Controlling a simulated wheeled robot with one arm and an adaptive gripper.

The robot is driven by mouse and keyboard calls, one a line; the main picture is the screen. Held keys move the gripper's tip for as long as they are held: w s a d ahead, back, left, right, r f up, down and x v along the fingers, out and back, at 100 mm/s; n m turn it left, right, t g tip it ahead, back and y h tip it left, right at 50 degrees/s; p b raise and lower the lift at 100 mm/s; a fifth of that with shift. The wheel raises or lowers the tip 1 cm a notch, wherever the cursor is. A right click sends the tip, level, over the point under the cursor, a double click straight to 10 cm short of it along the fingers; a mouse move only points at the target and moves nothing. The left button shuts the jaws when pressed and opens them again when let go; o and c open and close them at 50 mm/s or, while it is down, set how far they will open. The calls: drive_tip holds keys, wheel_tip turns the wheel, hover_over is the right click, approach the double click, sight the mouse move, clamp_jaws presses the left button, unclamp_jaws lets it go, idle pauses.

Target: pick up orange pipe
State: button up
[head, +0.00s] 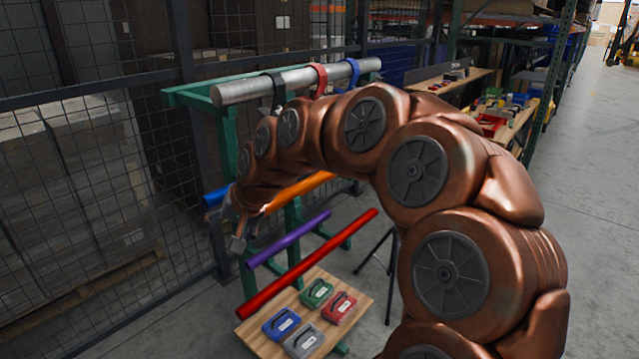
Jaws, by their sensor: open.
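The orange pipe (300,190) lies slanted on the green rack (246,188), above the purple pipe. Its left part is hidden behind my arm's wrist; its right part shows below the arm. My gripper (238,236) is open and points down at the left end of the rack, near the pipe's hidden left part. I see nothing between its fingers. I cannot tell whether it touches the pipe.
A purple pipe (290,240) and a red pipe (310,263) lie lower on the rack. A blue pipe end (214,196) shows behind my gripper. Totes stand on a wooden board (265,342) below. A wire fence (70,180) stands left.

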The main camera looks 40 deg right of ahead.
drive_tip(key=w+d+m+t+h, duration=0.1)
drive_tip(key=w+d+m+t, duration=0.4)
drive_tip(key=d, duration=0.6)
drive_tip(key=m+h+b, duration=0.2)
drive_tip(key=m+h, duration=0.1)
drive_tip(key=m, duration=0.1)
approach(320, 178)
drive_tip(key=w+a, duration=0.5)
drive_tip(key=w, duration=0.1)
drive_tip(key=s+d+f+m+h, duration=0.2)
drive_tip(key=d+m, duration=0.1)
drive_tip(key=d, duration=0.6)
drive_tip(key=shift+h, duration=0.3)
drive_tip(key=shift+s+d+f+p+x, duration=0.1)
drive_tip(key=shift+s+d+p+x, duration=0.15)
drive_tip(key=shift+x, duration=0.95)
drive_tip(key=shift+d+f+p+x, duration=0.15)
drive_tip(key=shift+p+x, duration=0.2)
drive_tip(key=shift+x, duration=0.9)
drive_tip(key=shift+s+d+r+p+x, duration=0.1)
drive_tip(key=shift+s+d+p+x, duration=0.15)
drive_tip(key=shift+x, duration=0.95)
drive_tip(key=shift+w+f, duration=0.1)
drive_tip(key=shift+w, duration=0.05)
clamp_jaws()
